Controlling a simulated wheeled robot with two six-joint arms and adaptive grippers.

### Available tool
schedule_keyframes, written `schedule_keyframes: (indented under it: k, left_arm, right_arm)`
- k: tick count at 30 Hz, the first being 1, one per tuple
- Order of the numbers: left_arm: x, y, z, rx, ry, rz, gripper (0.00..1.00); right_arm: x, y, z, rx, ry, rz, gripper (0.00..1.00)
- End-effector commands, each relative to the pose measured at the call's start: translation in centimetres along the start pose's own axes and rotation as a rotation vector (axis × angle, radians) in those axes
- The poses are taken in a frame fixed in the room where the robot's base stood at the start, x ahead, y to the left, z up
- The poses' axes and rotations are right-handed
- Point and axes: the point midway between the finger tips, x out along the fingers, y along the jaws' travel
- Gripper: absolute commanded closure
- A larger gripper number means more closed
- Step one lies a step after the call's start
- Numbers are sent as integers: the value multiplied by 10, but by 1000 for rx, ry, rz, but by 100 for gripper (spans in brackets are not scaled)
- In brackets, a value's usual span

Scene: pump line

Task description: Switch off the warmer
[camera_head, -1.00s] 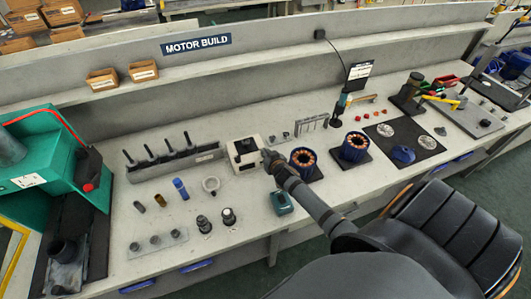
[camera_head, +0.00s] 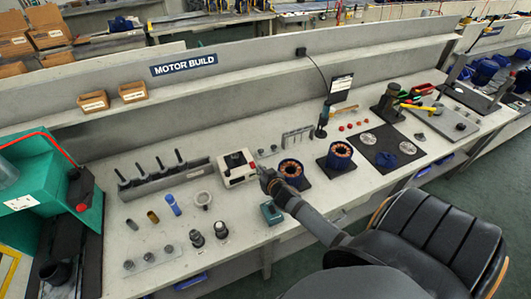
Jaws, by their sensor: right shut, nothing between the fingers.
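The warmer looks to be the small white box (camera_head: 224,180) with a dark top, standing mid-bench. A small reddish spot shows on its right side, too small to read as a switch state. My right gripper (camera_head: 262,170) is just right of the box, at its right edge. It is shut and empty, and I cannot tell whether it touches the box. My left gripper is not in view.
A teal device (camera_head: 271,213) lies in front. A rack with dark pegs (camera_head: 165,178) is at the left.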

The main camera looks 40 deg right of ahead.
Motion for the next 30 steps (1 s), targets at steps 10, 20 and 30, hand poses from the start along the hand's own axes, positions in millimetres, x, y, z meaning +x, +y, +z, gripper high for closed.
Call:
schedule_keyframes:
  k: [10, 20, 30]
  left_arm:
    - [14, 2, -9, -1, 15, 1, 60]
    - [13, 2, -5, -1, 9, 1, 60]
    - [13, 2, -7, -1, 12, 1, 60]
  right_arm:
    - [-36, 0, 15, 1, 0, 0, 100]
    - [-37, 0, 14, 0, 0, 0, 100]
    - [-36, 0, 15, 0, 0, 1, 100]
